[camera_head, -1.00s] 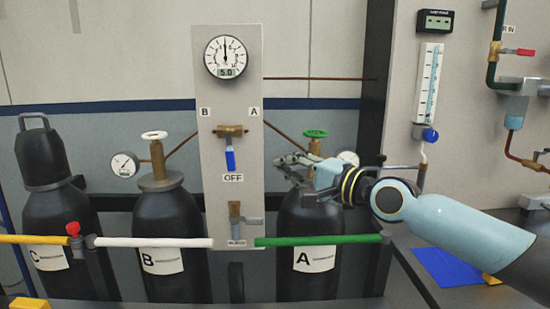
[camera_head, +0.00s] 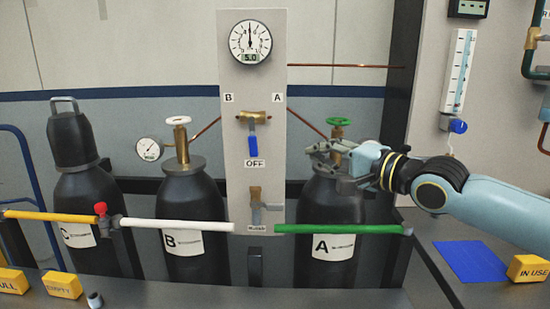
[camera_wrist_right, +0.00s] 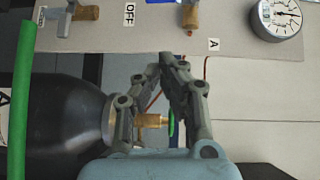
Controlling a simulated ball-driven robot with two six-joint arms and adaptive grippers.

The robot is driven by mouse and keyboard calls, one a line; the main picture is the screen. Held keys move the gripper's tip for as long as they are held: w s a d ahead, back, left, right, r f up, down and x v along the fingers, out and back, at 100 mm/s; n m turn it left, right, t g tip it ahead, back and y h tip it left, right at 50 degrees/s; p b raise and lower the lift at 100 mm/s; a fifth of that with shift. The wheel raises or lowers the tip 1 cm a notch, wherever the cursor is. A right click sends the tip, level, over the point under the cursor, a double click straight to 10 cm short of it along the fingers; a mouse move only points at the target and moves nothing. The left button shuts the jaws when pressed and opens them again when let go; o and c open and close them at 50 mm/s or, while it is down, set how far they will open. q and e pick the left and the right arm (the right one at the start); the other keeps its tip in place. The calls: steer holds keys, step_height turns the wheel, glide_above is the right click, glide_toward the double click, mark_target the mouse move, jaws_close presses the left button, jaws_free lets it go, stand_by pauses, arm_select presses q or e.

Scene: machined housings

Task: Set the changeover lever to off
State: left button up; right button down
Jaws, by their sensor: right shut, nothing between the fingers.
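The changeover lever is a blue handle (camera_head: 253,146) on a brass valve (camera_head: 254,115) on the upright grey panel (camera_head: 235,75). It hangs down, pointing at the OFF label (camera_head: 255,163). The letters B and A stand above it, left and right. My right gripper (camera_head: 316,150) is shut and empty, to the right of the panel, in front of the cylinder A valve with its green handwheel (camera_head: 339,121). It is apart from the lever. In the right wrist view the fingertips (camera_wrist_right: 167,62) come together near the panel's edge. My left gripper is not in view.
A gauge (camera_head: 250,42) reads 5.0 at the panel's top. A lower brass valve (camera_head: 255,205) sits beneath OFF. Cylinders A (camera_head: 333,210) and B (camera_head: 195,205) stand behind green (camera_head: 340,229) and white (camera_head: 180,224) bars. Yellow blocks (camera_head: 62,284) lie on the front ledge.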

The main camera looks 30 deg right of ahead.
mark_target(253, 137)
arm_select(q)
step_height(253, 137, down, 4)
steer(key=b, duration=0.3)
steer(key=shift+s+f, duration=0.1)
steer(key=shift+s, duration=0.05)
arm_select(e)
steer(key=w+a, duration=0.5)
steer(key=w, duration=0.4)
steer(key=shift+w+f, duration=0.3)
steer(key=shift+f, duration=0.1)
steer(key=shift+a, duration=0.15)
steer(key=shift+w+a+f+m+t+b, duration=0.25)
steer(key=shift+a+m+t+b, duration=0.05)
steer(key=shift+a+b, duration=0.15)
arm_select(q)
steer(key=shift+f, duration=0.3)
arm_select(e)
steer(key=shift+r, duration=0.1)
